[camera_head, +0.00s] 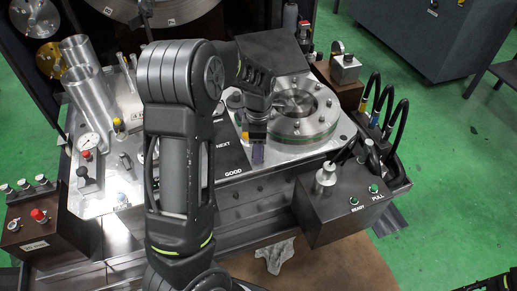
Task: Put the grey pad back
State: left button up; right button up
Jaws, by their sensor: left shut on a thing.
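My left arm reaches up from the bottom and bends over the fixture's metal plate (130,190). My left gripper (257,140) points down just left of the round flanged disc (303,108), near the dark panel marked NEXT and GOOD (232,158). It is shut on a small, dark grey-purple piece (258,154), which looks like the grey pad; the fingers hide much of it. I cannot tell whether the piece touches the plate. My right gripper is not in view; only a dark bit of my right arm shows at the bottom right corner.
A dark control box marked READY and PULL (345,207) stands at the front right. Black hoses (397,125) loop at the right. Metal cylinders (90,92) and a gauge (89,141) stand at the left. A crumpled cloth (274,256) lies at the front. Green floor is open at right.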

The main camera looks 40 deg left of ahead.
pick_arm(q)
jog(key=shift+f, duration=0.3)
jog(key=shift+f, duration=0.15)
jog(key=o, duration=1.5)
jog(key=shift+c, duration=0.2)
notch_tip(320, 180, up, 12)
jog(key=shift+p, duration=0.4)
